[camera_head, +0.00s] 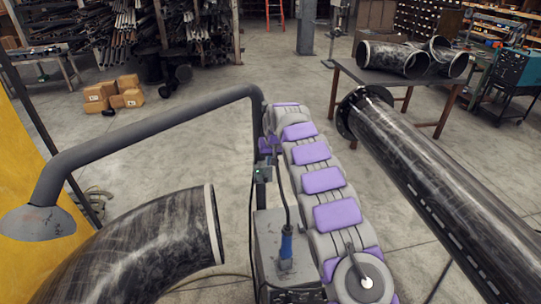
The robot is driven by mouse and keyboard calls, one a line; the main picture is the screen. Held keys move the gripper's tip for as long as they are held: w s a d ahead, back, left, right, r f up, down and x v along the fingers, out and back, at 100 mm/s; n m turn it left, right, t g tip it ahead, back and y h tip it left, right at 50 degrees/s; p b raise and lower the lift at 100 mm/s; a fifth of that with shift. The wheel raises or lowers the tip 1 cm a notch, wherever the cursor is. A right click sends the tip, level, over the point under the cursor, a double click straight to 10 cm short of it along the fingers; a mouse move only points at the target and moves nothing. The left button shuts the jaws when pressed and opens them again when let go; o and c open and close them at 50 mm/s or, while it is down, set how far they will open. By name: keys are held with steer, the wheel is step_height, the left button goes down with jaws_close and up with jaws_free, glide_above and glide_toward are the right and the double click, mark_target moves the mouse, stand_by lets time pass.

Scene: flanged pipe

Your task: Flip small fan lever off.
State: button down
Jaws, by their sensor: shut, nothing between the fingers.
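A small grey-green switch box (262,172) is fixed on the thin post in the middle of the head view, under the bend of a grey extraction pipe (160,120). I take it for the fan's switch. It is too small to tell how its lever stands. My purple and grey arm reaches away from me, and its far end folds back behind and beside the post, close above the box. My gripper's fingers are hidden there, so I cannot tell whether they touch the box.
A grey box (268,240) with a blue-handled tool (286,245) stands left of my arm. A large curved pipe (150,250) is at front left. A long flanged pipe (440,190) runs along the right. Cardboard boxes (115,92) lie at back left.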

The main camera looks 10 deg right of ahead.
mark_target(266, 181)
steer(key=x, duration=0.3)
steer(key=p+x, duration=0.1)
steer(key=x, duration=0.4)
steer(key=shift+s+a+f, duration=0.25)
steer(key=shift+a+f, duration=0.05)
steer(key=shift+f, duration=0.15)
steer(key=shift+a+f, duration=0.1)
steer(key=shift+a, duration=0.05)
